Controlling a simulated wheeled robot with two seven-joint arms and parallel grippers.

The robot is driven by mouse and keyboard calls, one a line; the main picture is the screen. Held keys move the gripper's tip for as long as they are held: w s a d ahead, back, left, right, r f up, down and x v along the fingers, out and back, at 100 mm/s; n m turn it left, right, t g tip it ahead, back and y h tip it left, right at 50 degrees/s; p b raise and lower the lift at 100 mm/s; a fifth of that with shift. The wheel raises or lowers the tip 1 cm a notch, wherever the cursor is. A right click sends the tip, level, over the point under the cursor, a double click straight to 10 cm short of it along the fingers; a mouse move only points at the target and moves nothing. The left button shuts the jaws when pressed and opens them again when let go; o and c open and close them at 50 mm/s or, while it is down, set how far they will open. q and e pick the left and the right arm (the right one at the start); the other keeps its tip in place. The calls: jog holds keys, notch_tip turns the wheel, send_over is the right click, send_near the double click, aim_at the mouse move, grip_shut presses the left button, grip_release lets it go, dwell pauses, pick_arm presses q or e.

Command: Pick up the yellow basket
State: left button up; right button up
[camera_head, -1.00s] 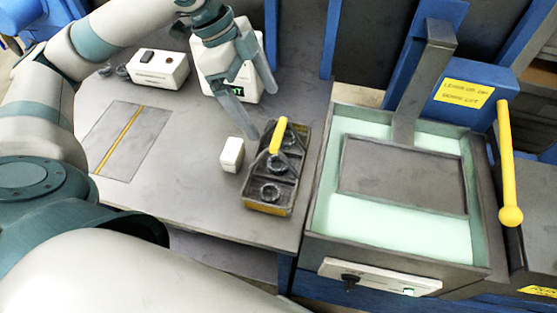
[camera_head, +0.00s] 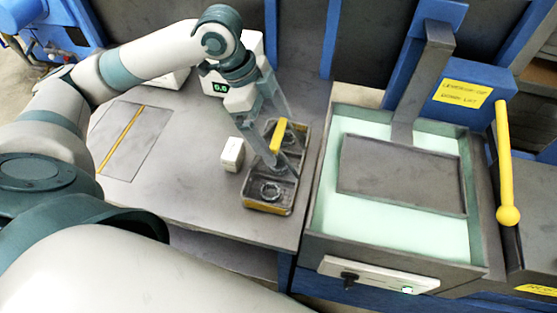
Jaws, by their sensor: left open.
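The yellow basket (camera_head: 262,206) stands on the grey table near its right edge. It is a dark, compartmented tray with yellow on its front end and a yellow handle (camera_head: 278,136) on top. A metal ring (camera_head: 271,190) lies in the near compartment, and more ring parts show partly behind my fingers. My left gripper (camera_head: 279,157) is open over the basket, its fingers pointing down around the handle area. I cannot tell whether they touch the handle. My right gripper is not in view.
A small white block (camera_head: 231,154) stands just left of the basket. Right of the table is a mint-green basin (camera_head: 390,230) with a dark plate and a yellow lever (camera_head: 506,165).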

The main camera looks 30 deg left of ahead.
pick_arm(q)
jog(key=x, duration=0.2)
jog(key=p+x, duration=0.1)
jog(key=shift+s+d+f, duration=0.15)
jog(key=shift+d+f, duration=0.05)
jog(key=shift+d, duration=0.3)
jog(key=shift+d+f, duration=0.2)
jog(key=shift+f, duration=0.3)
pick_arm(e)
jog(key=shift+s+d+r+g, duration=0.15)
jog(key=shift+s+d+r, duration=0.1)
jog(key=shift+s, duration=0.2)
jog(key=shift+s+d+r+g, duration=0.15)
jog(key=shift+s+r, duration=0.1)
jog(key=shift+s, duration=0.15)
pick_arm(q)
jog(key=c, duration=1.8)
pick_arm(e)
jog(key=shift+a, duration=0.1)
pick_arm(q)
jog(key=shift+r, duration=0.2)
